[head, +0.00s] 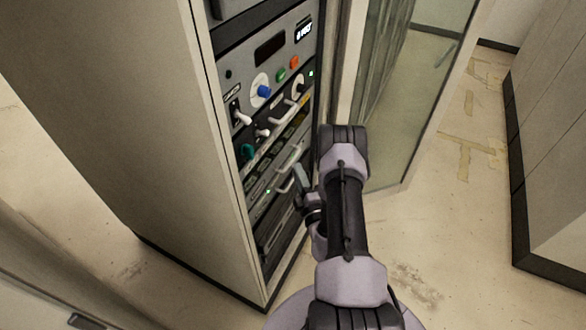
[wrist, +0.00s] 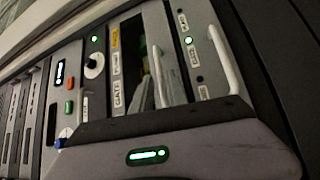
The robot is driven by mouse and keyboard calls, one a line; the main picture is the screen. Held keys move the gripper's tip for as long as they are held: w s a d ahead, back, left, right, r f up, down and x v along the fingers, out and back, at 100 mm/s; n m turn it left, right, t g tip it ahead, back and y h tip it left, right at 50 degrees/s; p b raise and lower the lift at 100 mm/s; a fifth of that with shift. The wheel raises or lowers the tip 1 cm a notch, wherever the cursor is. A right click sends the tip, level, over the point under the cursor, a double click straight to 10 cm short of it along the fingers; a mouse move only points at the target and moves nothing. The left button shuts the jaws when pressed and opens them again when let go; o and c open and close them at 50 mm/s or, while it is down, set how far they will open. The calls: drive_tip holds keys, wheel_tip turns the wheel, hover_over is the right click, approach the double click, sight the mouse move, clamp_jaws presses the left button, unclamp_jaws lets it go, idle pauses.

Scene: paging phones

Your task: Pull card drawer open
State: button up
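The tall rack cabinet (head: 215,150) stands open at the front, with stacked panels bearing pale bar handles. A middle unit shows a dark recess with cards or slots (head: 283,140) and a pale handle (head: 289,159) below it. In the wrist view, a dark recess (wrist: 133,60) sits beside a pale handle (wrist: 159,78), and another handle (wrist: 224,60) is farther right. Small labels there are too blurred to read surely. My gripper (head: 301,180) is beside the lower handles in the head view; contact and finger opening are unclear.
A glass door (head: 410,110) stands open right of the rack. A grey cabinet (head: 550,130) is at far right. Control knobs and buttons (head: 281,75) sit on the upper panel. Bare floor (head: 445,215) lies between the rack and right cabinet.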

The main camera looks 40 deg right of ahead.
sight(293, 158)
drive_tip(key=x, duration=0.6)
clamp_jaws()
idle(1.3)
